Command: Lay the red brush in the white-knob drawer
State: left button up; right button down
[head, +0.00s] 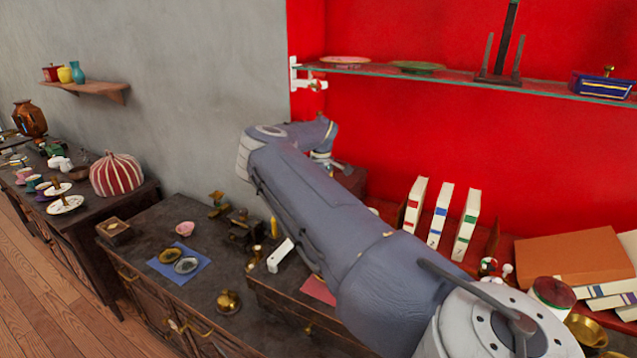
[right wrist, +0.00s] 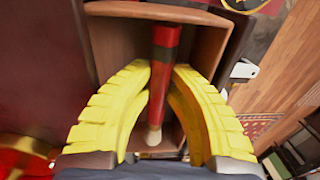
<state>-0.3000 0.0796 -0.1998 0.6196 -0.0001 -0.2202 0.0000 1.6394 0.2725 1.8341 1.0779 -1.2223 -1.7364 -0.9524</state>
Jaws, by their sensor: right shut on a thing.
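In the right wrist view, the red brush (right wrist: 165,45) is a red rod with dark bands and a pale lower end. The yellow fingers of my right gripper (right wrist: 161,82) are shut on it. Behind and around the brush is an open brown wooden compartment (right wrist: 113,38), with the brush in front of or inside its opening; I cannot tell how deep. My left gripper is not in view.
In the head view, a dark cabinet top holds a blue mat (head: 161,270) with two small dishes, a brass bell-shaped piece (head: 229,301) and a pink cup (head: 185,229). White books (head: 441,215) stand right of my arm. A glass shelf (head: 450,76) hangs above.

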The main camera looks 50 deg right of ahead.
jog(key=c, duration=1.3)
grip_release()
jog(key=shift+c, duration=0.2)
jog(key=shift+r, duration=0.1)
notch_tip(320, 180, up, 12)
jog(key=d, duration=0.1)
jog(key=shift+w, duration=0.1)
